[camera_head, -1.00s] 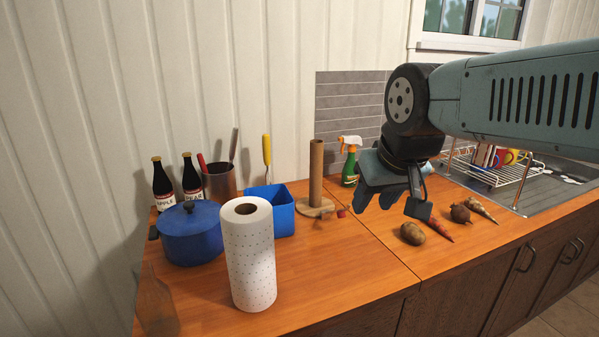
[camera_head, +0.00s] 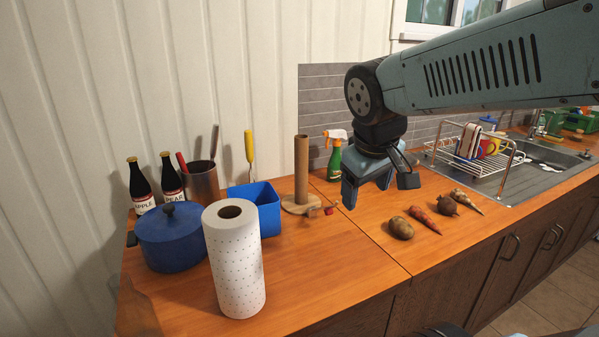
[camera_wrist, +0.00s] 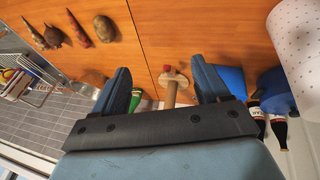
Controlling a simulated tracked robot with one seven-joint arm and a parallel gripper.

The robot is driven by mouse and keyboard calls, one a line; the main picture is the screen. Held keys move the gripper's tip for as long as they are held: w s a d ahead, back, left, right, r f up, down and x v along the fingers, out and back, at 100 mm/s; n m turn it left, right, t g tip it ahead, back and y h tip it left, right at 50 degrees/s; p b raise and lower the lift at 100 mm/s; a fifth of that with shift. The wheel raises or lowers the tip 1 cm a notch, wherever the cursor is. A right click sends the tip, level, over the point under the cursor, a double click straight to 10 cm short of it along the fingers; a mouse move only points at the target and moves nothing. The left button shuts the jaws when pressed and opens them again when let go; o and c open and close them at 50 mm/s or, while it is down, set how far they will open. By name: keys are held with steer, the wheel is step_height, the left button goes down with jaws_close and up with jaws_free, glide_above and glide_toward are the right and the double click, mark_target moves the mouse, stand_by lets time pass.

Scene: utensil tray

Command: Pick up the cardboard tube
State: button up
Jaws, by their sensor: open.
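In the wrist view the tube (camera_wrist: 171,95) shows foreshortened between the two fingers. My gripper (camera_head: 361,190) is open and empty. In the head view it hangs above the counter to the right of the tube, apart from it. In the wrist view both blue fingers of my gripper (camera_wrist: 165,86) are spread wide.
A green spray bottle (camera_head: 335,160) stands just right of the tube. A blue bin (camera_head: 266,215), a paper towel roll (camera_head: 236,265) and a blue pot (camera_head: 172,240) stand left. Several vegetables lie right, including a potato (camera_head: 401,228). The front middle counter is clear.

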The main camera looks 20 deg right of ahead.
steer(key=w+d+f+n+g+h, duration=0.1)
steer(key=w+d+f+n+h, duration=0.2)
steer(key=w+n, duration=0.4)
steer(key=r+n+t+h, duration=0.2)
steer(key=n+t+h, duration=0.7)
steer(key=n, duration=0.7)
glide_above(297, 162)
steer(key=v, duration=0.3)
step_height(297, 162, down, 8)
steer(key=shift+a+f, duration=0.1)
steer(key=shift+w+d, duration=0.45)
steer(key=shift+d, duration=0.05)
steer(key=shift+x, duration=3)
steer(key=c, duration=1)
